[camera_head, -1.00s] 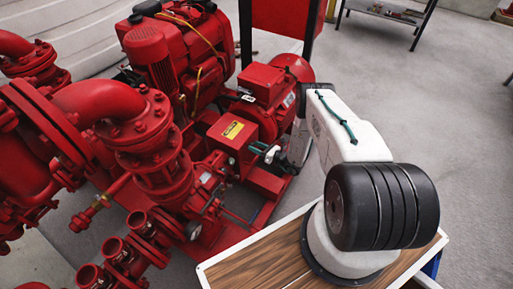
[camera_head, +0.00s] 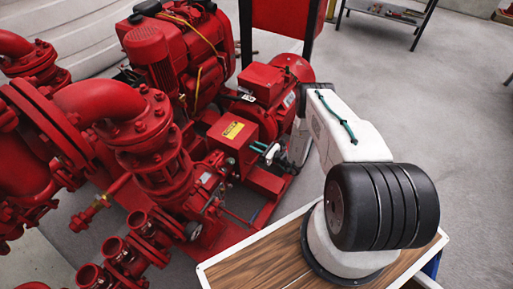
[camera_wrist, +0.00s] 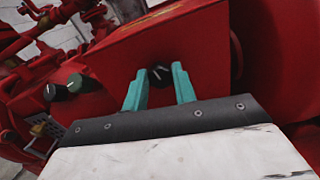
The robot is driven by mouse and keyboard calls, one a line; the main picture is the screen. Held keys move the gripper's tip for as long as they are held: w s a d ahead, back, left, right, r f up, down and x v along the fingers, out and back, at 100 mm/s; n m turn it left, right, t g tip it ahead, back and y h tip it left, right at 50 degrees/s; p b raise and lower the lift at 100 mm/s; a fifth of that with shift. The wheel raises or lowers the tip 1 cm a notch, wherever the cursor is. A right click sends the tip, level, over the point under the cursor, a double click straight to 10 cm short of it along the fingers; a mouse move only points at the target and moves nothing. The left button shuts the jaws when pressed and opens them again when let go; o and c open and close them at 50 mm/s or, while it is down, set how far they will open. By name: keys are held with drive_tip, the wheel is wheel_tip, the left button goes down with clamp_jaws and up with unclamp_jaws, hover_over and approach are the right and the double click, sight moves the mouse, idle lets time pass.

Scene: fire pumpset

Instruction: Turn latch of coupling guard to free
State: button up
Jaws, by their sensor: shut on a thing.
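The coupling guard (camera_head: 233,132) is a red box with a yellow label, in the middle of the pumpset. In the wrist view its red face (camera_wrist: 190,55) fills the middle. The latch (camera_wrist: 158,76) is a small black knob on that face. My gripper (camera_wrist: 159,72) has two teal fingers, one on each side of the knob, and is shut on it. In the head view my gripper (camera_head: 258,147) reaches the guard's right side; the latch is too small or hidden there to make out.
The red motor (camera_head: 265,82) stands behind the guard. Red flanged pipes (camera_head: 105,105) crowd the left. Dark round knobs (camera_wrist: 65,88) show at left in the wrist view. Grey floor (camera_head: 410,110) is open at right.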

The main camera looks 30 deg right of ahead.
drive_tip(key=shift+s+a+f+n, duration=0.1)
drive_tip(key=shift+a+n, duration=0.05)
drive_tip(key=shift+n, duration=3.55)
drive_tip(key=shift+s+a+f+n, duration=0.1)
drive_tip(key=shift+n, duration=3.6)
drive_tip(key=o, duration=1)
drive_tip(key=v, duration=0.7)
drive_tip(key=shift+s+d, duration=0.2)
drive_tip(key=shift+s, duration=0.1)
